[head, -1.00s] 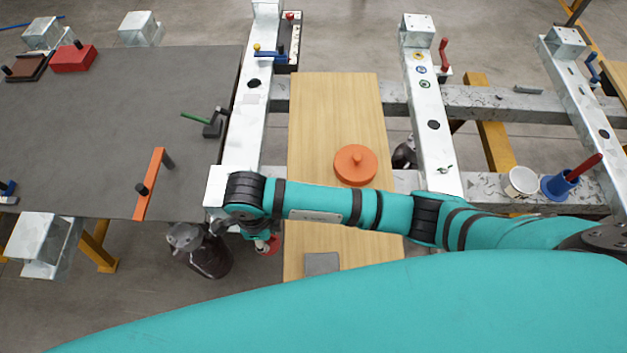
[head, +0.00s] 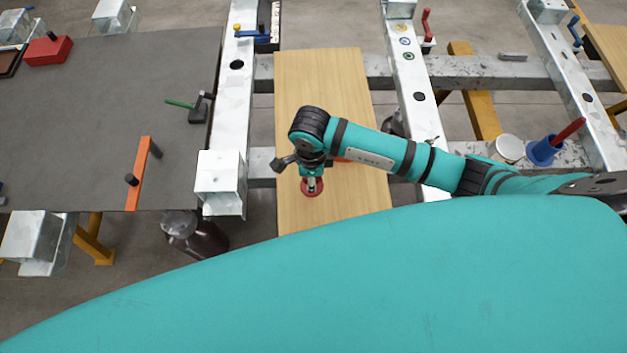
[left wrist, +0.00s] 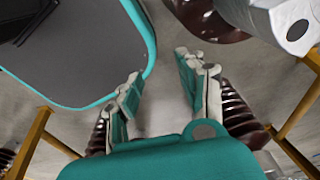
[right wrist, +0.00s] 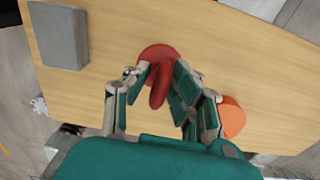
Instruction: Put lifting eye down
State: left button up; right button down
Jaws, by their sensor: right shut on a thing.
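The lifting eye (right wrist: 158,84) is red, with a round base and a raised loop. In the right wrist view my right gripper (right wrist: 160,84) is shut on its loop, with the base over the wooden board. In the head view the red base (head: 312,188) shows just below my right gripper (head: 311,177), over the near part of the wooden board (head: 320,75). I cannot tell whether the base touches the board. My left gripper (left wrist: 160,88) shows in the left wrist view with its fingers apart and nothing between them.
An orange knobbed disc (right wrist: 232,117) and a grey block (right wrist: 58,36) are on the board. My arm hides most of the disc in the head view. Steel beams flank the board. A dark table (head: 100,110) with an orange-handled piece (head: 138,175) stands at left.

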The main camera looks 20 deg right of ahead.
jog(key=f+b, duration=0.1)
jog(key=f, duration=0.1)
jog(key=f+b, duration=0.1)
jog(key=shift+w+d+f+b, duration=0.1)
jog(key=shift+d+f+b, duration=0.3)
jog(key=shift+r, duration=0.15)
pick_arm(q)
jog(key=s+f, duration=0.2)
jog(key=f, duration=0.1)
jog(key=shift+a, duration=0.1)
pick_arm(e)
jog(key=c, duration=1.1)
grip_release()
jog(key=shift+f, duration=0.2)
pick_arm(q)
jog(key=shift+w, duration=0.2)
jog(key=shift+r, duration=0.1)
pick_arm(e)
jog(key=shift+r, duration=0.1)
jog(key=shift+r+p, duration=0.25)
jog(key=shift+p, duration=0.1)
notch_tip(320, 180, up, 12)
jog(key=p, duration=0.8)
jog(key=shift+f, duration=0.15)
pick_arm(q)
notch_tip(320, 180, up, 9)
